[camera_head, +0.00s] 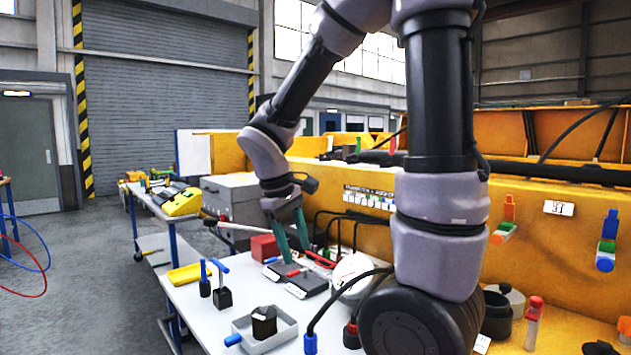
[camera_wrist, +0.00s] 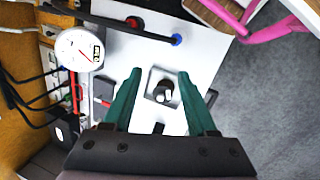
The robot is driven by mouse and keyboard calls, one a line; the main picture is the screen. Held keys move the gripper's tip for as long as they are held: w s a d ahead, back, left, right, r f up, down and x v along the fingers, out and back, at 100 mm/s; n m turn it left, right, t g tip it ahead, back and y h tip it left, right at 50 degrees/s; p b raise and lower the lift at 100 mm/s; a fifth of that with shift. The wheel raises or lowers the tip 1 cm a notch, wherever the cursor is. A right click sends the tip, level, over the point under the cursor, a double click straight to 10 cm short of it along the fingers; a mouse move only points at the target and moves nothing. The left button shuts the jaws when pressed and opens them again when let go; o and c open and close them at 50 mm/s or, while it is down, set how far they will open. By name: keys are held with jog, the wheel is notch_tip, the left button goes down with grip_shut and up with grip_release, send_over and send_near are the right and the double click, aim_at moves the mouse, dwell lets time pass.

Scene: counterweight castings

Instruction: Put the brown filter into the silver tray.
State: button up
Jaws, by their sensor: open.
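The silver tray (camera_head: 284,341) is a shallow, square, light metal tray on the white table. It also shows in the wrist view (camera_wrist: 150,93). A dark brown, upright piece that looks like the brown filter (camera_head: 264,323) stands inside the tray walls. In the wrist view the filter (camera_wrist: 163,91) appears dark, with a pale patch on it. My gripper (camera_head: 292,254) has teal fingers, is open and empty, and is above the table, behind the tray. In the wrist view my gripper (camera_wrist: 159,74) has its fingers spread to either side of the tray, apart from the filter.
Black boxes (camera_head: 297,280) and a red block (camera_head: 265,247) lie behind the tray. A white round gauge (camera_wrist: 79,50) is near. Blue-topped tools (camera_head: 222,297) stand left of the tray. A blue-ended object (camera_head: 233,340) is at the tray's left edge. Cables (camera_head: 345,300) run at the right.

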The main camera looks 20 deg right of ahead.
jog(key=s+d+r+m+t+y, duration=0.1)
jog(key=s+r+m+t+y, duration=0.1)
jog(key=r, duration=0.5)
jog(key=s+d+r+m+t+y, duration=0.1)
jog(key=s+r+m+t+y, duration=0.2)
jog(key=r+m, duration=0.4)
jog(key=shift+s+r+m+t, duration=0.25)
jog(key=shift+s+m+t, duration=0.05)
jog(key=shift+s+t, duration=0.6)
